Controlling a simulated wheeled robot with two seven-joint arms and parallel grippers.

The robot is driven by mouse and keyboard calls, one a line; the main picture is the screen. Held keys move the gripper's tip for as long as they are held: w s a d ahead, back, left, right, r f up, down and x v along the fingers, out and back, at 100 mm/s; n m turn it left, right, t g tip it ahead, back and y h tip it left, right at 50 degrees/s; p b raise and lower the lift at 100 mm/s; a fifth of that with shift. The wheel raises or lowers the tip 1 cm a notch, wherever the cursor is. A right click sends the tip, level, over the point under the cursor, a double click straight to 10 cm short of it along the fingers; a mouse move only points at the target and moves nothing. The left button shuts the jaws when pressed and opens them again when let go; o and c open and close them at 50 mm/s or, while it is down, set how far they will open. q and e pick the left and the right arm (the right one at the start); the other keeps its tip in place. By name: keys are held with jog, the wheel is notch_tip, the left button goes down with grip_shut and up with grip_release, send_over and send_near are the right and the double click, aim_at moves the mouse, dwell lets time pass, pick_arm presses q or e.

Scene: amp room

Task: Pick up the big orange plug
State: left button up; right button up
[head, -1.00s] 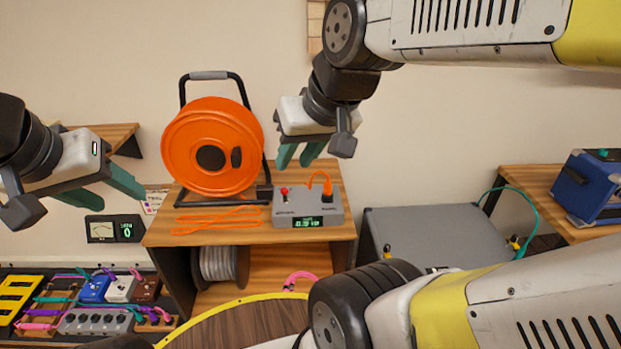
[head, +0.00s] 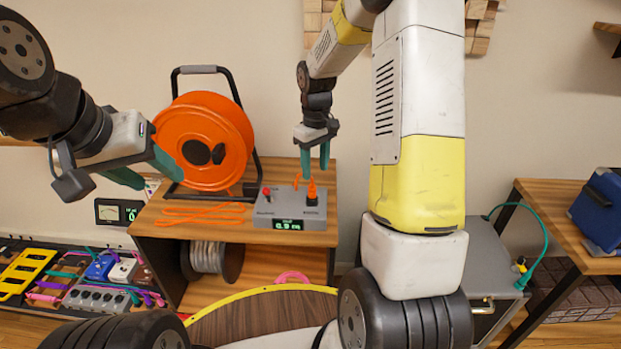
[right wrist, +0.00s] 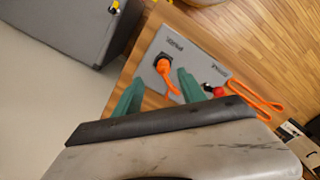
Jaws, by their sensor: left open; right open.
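The big orange plug (head: 312,191) stands in a black socket at the right end of the grey power box (head: 290,222), with an orange cable looping from it. In the right wrist view the plug (right wrist: 163,68) shows just beyond the fingertips, nearly between them. My right gripper (head: 315,160) is open and empty, pointing down above the plug in the head view. Its green fingers also show in the right wrist view (right wrist: 158,85). My left gripper (head: 153,178) is open and empty, in front of the orange reel's left side.
An orange cable reel (head: 205,125) stands on the wooden shelf (head: 165,232) left of the box. A red knob (head: 266,192) sits on the box's left end. A flat orange cord (head: 200,212) lies nearby. A grey case (head: 490,255) stands to the right.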

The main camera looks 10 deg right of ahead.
aim_at(313, 185)
jog(key=shift+w+f, duration=0.1)
jog(key=shift+f, duration=0.4)
jog(key=f, duration=0.7)
jog(key=shift+a+f, duration=0.1)
jog(key=shift+a, duration=0.2)
grip_shut()
